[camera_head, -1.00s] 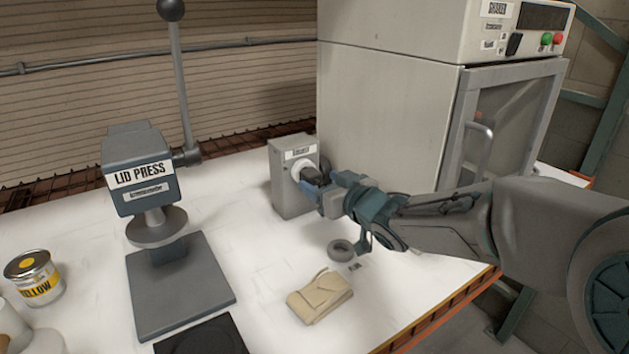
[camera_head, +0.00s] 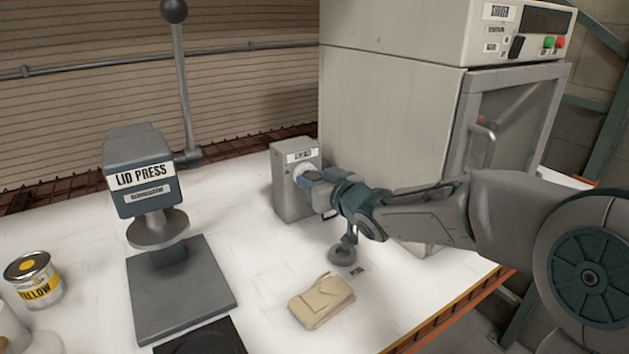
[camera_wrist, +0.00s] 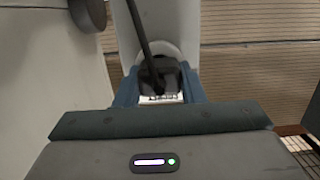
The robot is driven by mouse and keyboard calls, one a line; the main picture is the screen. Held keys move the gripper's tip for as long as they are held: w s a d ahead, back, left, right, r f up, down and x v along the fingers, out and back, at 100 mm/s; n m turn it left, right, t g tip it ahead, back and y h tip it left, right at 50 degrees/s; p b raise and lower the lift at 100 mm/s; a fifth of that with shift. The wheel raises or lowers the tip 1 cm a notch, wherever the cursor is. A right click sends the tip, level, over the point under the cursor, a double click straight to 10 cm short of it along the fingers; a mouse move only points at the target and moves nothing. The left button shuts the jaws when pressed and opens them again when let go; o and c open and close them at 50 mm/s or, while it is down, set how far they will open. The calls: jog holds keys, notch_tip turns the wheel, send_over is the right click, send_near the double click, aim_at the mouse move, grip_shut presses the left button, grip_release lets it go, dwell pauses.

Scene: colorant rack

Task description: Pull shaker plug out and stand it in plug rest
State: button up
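The dark shaker plug (camera_wrist: 160,77) with its black cord sits at the round white socket (camera_head: 306,170) on the grey outlet box (camera_head: 292,192). My gripper (camera_head: 308,180) is at the socket front, its blue fingers hiding most of the plug in the head view. In the wrist view, my gripper (camera_wrist: 160,90) has a finger against each side of the plug and looks shut on it. How deep the plug sits in the socket is hidden. A grey ring (camera_head: 341,256), apparently the plug rest, lies on the table below my wrist, with a small label beside it.
The large shaker cabinet (camera_head: 390,110) stands just behind and right of the outlet box. A tan folded cloth or pouch (camera_head: 321,300) lies near the table's front edge. The lid press (camera_head: 140,185) and a yellow-labelled can (camera_head: 34,280) stand left. White table (camera_head: 255,270) is clear between.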

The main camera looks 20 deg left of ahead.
jog(key=shift+c, duration=1.1)
jog(key=shift+s+d, duration=0.1)
jog(key=shift+d, duration=0.05)
jog(key=shift+s+d, duration=0.15)
jog(key=shift+d, duration=0.05)
jog(key=shift+s+d, duration=0.2)
jog(key=shift+f+p+v, duration=0.1)
jog(key=shift+p+v, duration=0.3)
jog(key=shift+v, duration=0.35)
jog(key=shift+f+p+v, duration=0.15)
jog(key=shift+p+v, duration=0.25)
jog(key=shift+v, duration=0.4)
